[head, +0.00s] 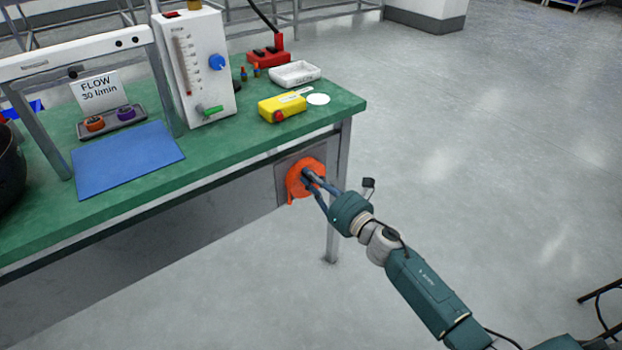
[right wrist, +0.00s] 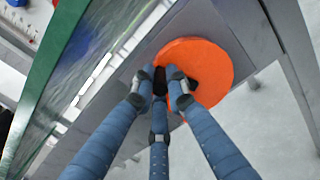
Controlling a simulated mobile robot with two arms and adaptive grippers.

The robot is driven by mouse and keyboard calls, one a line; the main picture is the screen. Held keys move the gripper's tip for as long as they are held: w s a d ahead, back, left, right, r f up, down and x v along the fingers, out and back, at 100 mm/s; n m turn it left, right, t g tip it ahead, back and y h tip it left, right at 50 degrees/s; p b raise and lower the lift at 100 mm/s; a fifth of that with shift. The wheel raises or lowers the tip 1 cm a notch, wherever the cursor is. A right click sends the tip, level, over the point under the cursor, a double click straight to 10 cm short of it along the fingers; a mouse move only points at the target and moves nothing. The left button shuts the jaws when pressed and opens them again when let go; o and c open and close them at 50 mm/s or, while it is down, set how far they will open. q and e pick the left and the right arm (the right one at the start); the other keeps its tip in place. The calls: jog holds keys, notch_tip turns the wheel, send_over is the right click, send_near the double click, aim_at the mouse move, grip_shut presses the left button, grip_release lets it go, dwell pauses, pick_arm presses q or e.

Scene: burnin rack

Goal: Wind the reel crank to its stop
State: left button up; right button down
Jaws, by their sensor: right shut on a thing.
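The orange round reel (head: 294,181) is mounted on a grey panel under the right end of the green bench. It fills the upper middle of the right wrist view as an orange disc (right wrist: 212,62). My right gripper (head: 313,178) reaches it from the lower right. In the right wrist view its blue fingers (right wrist: 163,80) are closed together in front of the disc's left part. They are shut on the crank's handle, which the fingertips mostly hide. The crank's exact angle and its stop cannot be made out. My left gripper is not in view.
The green bench top (head: 235,148) overhangs the reel, with a bench leg (head: 334,210) just to its right. On top are a flow meter (head: 200,75), a yellow device (head: 281,107), a white tray (head: 295,74) and a blue mat (head: 125,160).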

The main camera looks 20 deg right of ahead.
jog(key=shift+d+f, duration=0.2)
jog(key=shift+f, duration=0.1)
